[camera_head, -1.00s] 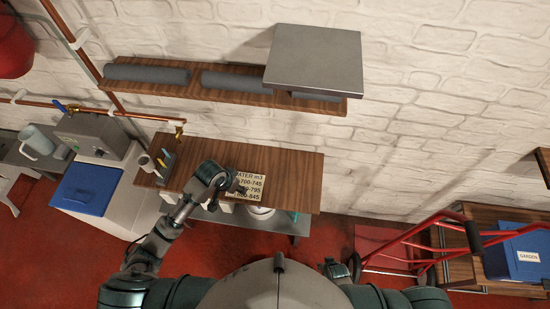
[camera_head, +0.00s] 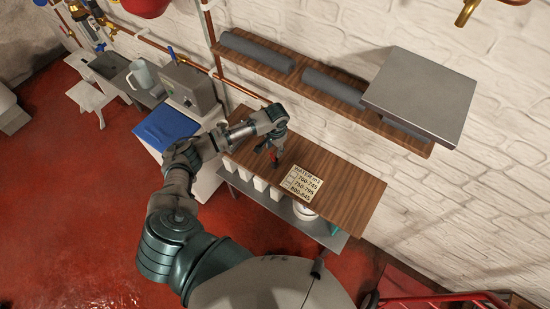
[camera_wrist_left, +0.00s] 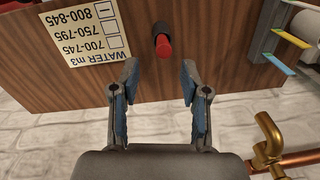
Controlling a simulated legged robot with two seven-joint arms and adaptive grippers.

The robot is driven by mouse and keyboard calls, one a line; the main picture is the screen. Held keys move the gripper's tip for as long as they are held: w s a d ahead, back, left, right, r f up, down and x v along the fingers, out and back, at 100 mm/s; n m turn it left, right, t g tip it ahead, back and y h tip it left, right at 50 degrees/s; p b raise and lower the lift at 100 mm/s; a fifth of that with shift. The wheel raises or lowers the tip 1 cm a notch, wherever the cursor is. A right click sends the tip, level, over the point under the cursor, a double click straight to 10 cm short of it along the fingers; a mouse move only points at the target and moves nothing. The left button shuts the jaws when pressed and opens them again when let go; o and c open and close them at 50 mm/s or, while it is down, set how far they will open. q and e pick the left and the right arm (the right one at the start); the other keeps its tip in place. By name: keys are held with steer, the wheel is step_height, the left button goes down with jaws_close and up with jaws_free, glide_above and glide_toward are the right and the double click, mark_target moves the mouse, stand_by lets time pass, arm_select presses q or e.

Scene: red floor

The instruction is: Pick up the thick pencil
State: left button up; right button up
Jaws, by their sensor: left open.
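The thick pencil (camera_wrist_left: 163,46), red with a dark end, is on the wooden tabletop (camera_wrist_left: 215,75) in the left wrist view. I cannot tell whether it stands or lies. My left gripper (camera_wrist_left: 160,72) is open and empty, with its blue-padded fingers apart on either side below the pencil in that view. In the head view the left gripper (camera_head: 274,148) is over the left part of the table (camera_head: 345,195), and a bit of red shows beside it. The arm hides part of this area. My right gripper is not in view.
A paper sign with meter ranges (camera_head: 303,183) lies right of the gripper. A wooden shelf (camera_head: 285,62) with grey rolls and a grey box (camera_head: 420,95) is on the wall above. Copper pipes run left of it. The table's right part is clear.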

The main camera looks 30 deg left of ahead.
mark_target(273, 161)
arm_select(q)
steer(key=f, duration=0.5)
steer(key=a+f+p, duration=0.1)
steer(key=f, duration=0.1)
steer(key=shift+s+f, duration=0.2)
steer(key=shift+f, duration=0.15)
steer(key=shift+d, duration=0.15)
steer(key=shift+c, duration=1.4)
jaws_close()
